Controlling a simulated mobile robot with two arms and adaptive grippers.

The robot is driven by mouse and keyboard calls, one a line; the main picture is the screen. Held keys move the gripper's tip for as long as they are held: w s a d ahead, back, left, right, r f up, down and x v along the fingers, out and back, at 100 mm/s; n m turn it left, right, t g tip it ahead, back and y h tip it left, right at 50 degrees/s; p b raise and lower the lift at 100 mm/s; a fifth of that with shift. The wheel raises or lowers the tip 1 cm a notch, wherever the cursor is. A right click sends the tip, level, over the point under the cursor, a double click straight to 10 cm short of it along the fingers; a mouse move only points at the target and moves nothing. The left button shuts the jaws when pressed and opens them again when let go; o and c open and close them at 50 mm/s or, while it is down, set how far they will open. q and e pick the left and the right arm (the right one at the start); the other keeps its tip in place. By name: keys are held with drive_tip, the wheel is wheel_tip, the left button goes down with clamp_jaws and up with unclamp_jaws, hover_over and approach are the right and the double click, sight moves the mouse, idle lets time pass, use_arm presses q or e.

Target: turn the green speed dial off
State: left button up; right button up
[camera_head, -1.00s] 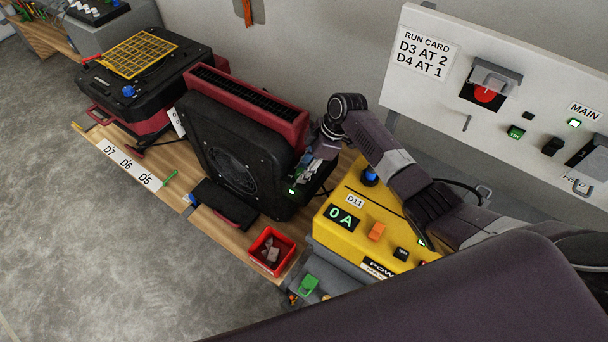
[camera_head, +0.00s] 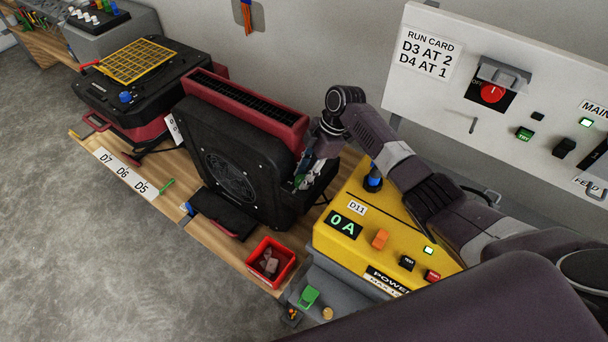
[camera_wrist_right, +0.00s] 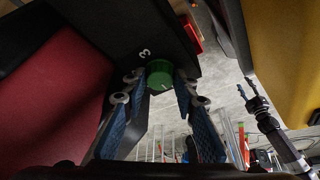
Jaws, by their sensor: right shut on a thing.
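The green dial (camera_wrist_right: 159,78) shows in the right wrist view, on a black face beside a white "3". A pale mark shows on its front. My right gripper (camera_wrist_right: 160,92) is closed around the dial, with a blue-padded finger on each side. In the head view, my right gripper (camera_head: 303,176) is at the right front edge of the black-and-red fan unit (camera_head: 205,165); the dial is hidden there. My left gripper (camera_wrist_right: 251,96) seems to show at the right of the wrist view, away from the dial and too small to read.
The yellow power box (camera_head: 350,228), reading "0 A", stands right of the fan under my right arm. A red bin (camera_head: 289,254) sits in front. A black-and-red machine with a yellow grid (camera_head: 138,60) stands left. A white switch panel (camera_head: 430,85) is behind.

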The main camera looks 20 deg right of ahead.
drive_tip(key=o, duration=1.2)
drive_tip(key=shift+c, duration=0.2)
drive_tip(key=shift+r, duration=0.1)
drive_tip(key=v, duration=1.2)
